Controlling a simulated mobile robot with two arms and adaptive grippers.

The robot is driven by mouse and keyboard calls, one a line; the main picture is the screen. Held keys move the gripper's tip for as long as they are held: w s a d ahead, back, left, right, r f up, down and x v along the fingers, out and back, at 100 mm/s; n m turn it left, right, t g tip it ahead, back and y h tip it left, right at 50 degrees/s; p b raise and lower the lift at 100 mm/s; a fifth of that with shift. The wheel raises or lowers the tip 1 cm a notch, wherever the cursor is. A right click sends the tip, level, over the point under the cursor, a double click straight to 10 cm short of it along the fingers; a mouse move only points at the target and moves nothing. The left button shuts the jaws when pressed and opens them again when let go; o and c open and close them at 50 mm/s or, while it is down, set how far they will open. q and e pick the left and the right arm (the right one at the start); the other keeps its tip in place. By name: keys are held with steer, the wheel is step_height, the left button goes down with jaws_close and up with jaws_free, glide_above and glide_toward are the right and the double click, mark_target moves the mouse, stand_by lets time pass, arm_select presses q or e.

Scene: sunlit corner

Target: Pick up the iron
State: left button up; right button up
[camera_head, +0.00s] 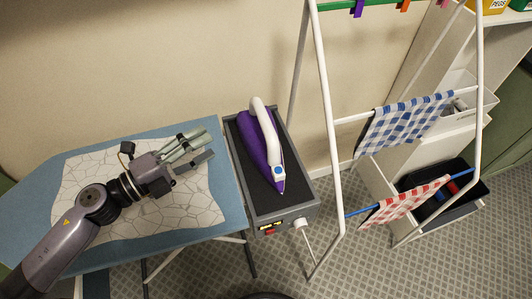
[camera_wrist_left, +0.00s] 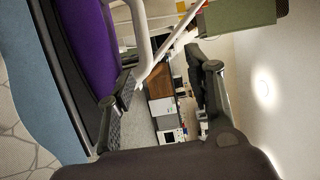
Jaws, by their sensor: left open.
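The iron (camera_head: 262,150) is purple with a white handle. It rests on a dark grey station (camera_head: 290,207) with a small lit display, at the right end of the ironing board. My left gripper (camera_head: 205,147) is open and empty above the board's right part, left of the iron and apart from it. In the left wrist view the iron's purple body (camera_wrist_left: 92,45) shows at the upper left, beside one finger of the left gripper (camera_wrist_left: 165,85). My right gripper is not in view.
The blue ironing board (camera_head: 225,185) carries a white crackle-patterned cloth (camera_head: 190,215). A white drying rack (camera_head: 330,120) with a blue checked cloth (camera_head: 405,122) and a red checked cloth (camera_head: 402,205) stands close right of the station. A wall is behind.

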arm_select(q)
step_height(320, 180, down, 4)
steer(key=r+b, duration=0.1)
steer(key=b, duration=0.1)
steer(key=p, duration=0.5)
glide_toward(266, 123)
steer(key=w+d, duration=0.3)
steer(key=shift+w+f, duration=0.25)
steer(key=shift+f, duration=0.15)
steer(key=shift+f+p+x, duration=0.1)
steer(key=shift+p+x, duration=0.2)
steer(key=shift+x, duration=1.25)
steer(key=shift+f+p+x, duration=0.15)
steer(key=shift+p+x, duration=0.1)
steer(key=shift+x, duration=1.35)
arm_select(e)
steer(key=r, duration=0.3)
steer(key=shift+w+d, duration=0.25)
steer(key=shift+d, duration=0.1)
arm_select(q)
steer(key=shift+a, duration=0.1)
steer(key=shift+c, duration=0.5)
steer(key=shift+c, duration=0.7)
steer(key=c, duration=0.5)
jaws_close()
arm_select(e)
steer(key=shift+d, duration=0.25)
